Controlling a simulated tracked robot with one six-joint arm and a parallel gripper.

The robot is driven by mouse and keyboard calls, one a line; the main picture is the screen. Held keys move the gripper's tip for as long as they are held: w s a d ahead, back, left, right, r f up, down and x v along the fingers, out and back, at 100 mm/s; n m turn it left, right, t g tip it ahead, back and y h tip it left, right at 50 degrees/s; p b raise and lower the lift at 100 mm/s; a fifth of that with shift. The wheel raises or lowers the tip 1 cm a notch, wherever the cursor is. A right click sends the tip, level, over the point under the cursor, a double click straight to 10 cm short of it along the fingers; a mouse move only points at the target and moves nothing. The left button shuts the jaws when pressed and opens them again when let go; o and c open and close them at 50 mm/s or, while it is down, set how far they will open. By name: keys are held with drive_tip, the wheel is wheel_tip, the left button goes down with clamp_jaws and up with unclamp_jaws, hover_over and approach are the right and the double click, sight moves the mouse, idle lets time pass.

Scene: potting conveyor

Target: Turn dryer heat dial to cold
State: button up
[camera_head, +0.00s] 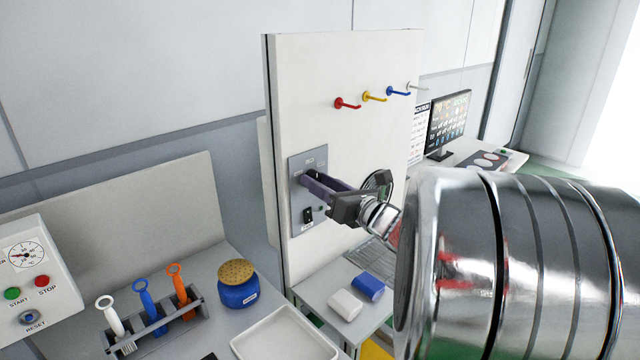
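A grey control plate (296,165) is mounted on the white upright panel in the middle of the view. It has small labels near its top and a black switch (307,215) low down. My gripper (308,182) reaches in from the right, its dark purple fingers pointing at the upper middle of the plate. The fingertips are at or very close to the plate; I cannot tell whether they touch it. No heat dial shows clearly; the fingers cover that part of the plate. The gap between the fingers and anything between them cannot be made out.
Red (347,104), yellow, blue and white hooks stick out of the panel above my gripper. Below lie a white block (345,305) and a blue block (368,287). At left are a tool rack (160,327), blue jar (238,292) and start/stop box (52,262).

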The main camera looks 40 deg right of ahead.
drive_tip(key=c, duration=0.8)
drive_tip(key=shift+o, duration=0.2)
drive_tip(key=shift+n, duration=0.5)
drive_tip(key=n, duration=1.1)
drive_tip(key=shift+d+f+y, duration=0.1)
drive_tip(key=shift+f+y, duration=0.05)
drive_tip(key=shift+y, duration=0.25)
drive_tip(key=shift+n+t, duration=0.3)
drive_tip(key=o, duration=1)
drive_tip(key=shift+o, duration=0.2)
